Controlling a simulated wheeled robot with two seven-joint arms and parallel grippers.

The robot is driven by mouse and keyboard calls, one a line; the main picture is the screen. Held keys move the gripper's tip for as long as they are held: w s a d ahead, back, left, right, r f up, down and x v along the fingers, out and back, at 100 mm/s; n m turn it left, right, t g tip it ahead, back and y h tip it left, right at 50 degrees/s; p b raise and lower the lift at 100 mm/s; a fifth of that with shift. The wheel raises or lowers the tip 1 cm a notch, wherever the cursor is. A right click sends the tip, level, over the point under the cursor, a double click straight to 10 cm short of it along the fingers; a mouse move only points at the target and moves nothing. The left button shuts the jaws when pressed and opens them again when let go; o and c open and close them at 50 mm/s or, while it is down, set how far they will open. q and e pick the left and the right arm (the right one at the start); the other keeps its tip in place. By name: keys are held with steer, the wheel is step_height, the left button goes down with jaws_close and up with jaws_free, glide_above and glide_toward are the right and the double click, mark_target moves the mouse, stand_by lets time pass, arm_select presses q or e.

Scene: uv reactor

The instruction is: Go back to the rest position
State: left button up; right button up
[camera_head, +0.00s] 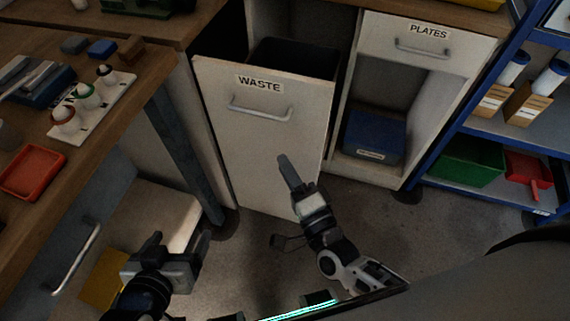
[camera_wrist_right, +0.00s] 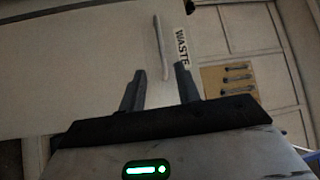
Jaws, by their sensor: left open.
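My left gripper (camera_head: 180,243) is at the lower left of the head view, open and empty, above the floor beside an open lower drawer. My right gripper (camera_head: 285,165) is in front of the white WASTE front (camera_head: 270,150), seen edge-on in the head view. In the right wrist view its two fingers (camera_wrist_right: 158,72) stand apart with nothing between them. The WASTE front with its metal handle (camera_head: 261,112) stands out from the cabinet, and a black bin (camera_head: 295,62) shows behind it. I cannot tell whether the right fingertips touch the front.
A wooden bench (camera_head: 120,100) with bottles and a red tray (camera_head: 32,172) is on the left. A dark table leg (camera_head: 185,150) stands near my left gripper. A PLATES drawer (camera_head: 415,45), a blue box (camera_head: 375,135) and a blue shelf rack (camera_head: 450,125) are on the right. Floor is clear below centre.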

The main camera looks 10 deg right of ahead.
stand_by(0.5)
steer(key=s+d+n+g+h, duration=0.4)
steer(key=s+d+n+g, duration=0.7)
steer(key=s+n+g, duration=0.4)
steer(key=w+a+f+n+t+y, duration=0.1)
steer(key=w+a+f+t+y, duration=0.1)
steer(key=w+a+t, duration=0.4)
steer(key=shift+w+a+f+t+y, duration=0.3)
steer(key=shift+w+f+t+y, duration=0.1)
steer(key=shift+w, duration=0.1)
